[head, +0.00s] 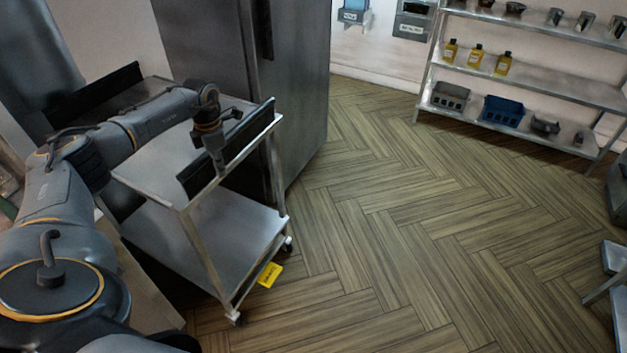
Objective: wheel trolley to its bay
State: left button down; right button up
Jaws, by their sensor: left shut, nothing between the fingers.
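The trolley (167,166) is a metal cart at the left of the head view, with a top shelf, a lower shelf and small castors. A dark upright panel runs along the right edge of its top, and another stands at its far left. My left gripper (217,163) is shut and empty. It points down at the right edge of the trolley top, close beside the dark panel; whether it touches the panel I cannot tell. A yellow floor tag (270,274) lies by the trolley's right side, near a castor. My right gripper is out of view.
A tall steel cabinet (292,75) stands right behind the trolley. A metal shelf rack (540,74) with yellow bottles (476,56), a blue bin (502,109) and metal pots stands at the back right. Metal furniture edges show at far right. The wooden floor (420,230) between is clear.

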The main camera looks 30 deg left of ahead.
pick_arm(q)
notch_tip(320, 180, up, 11)
jog(key=d+p, duration=0.1)
jog(key=p, duration=0.8)
jog(key=shift+d, duration=0.4)
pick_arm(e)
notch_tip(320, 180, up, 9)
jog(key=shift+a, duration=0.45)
pick_arm(q)
jog(key=shift+w, duration=0.1)
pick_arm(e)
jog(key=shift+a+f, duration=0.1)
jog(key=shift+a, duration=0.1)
